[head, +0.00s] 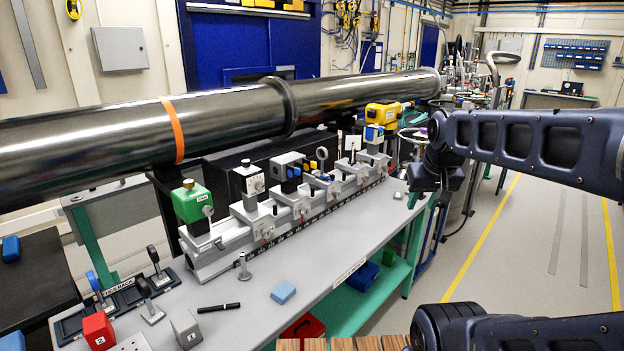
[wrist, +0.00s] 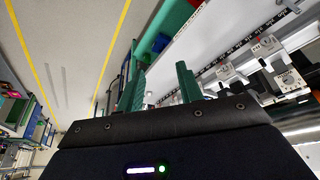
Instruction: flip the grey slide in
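A small grey block with blue and yellow parts beside it (head: 288,161) stands among the carriers on the optical rail (head: 262,240), below the long metal beam pipe. A grey slide is too small to make out for certain there, and I cannot tell its position. My gripper (head: 424,178) is at the right in the head view, beyond the bench's right edge and well apart from the block; its fingers do not show clearly there. In the wrist view, the two green fingers of my gripper (wrist: 160,86) stand apart with nothing between them.
The beam pipe (head: 230,112) runs over the rail. A green unit (head: 191,201) and a yellow unit (head: 382,114) stand at its ends. A blue block (head: 283,292), a black pen (head: 218,307) and a tool rack (head: 75,322) lie on the bench. The floor at right is clear.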

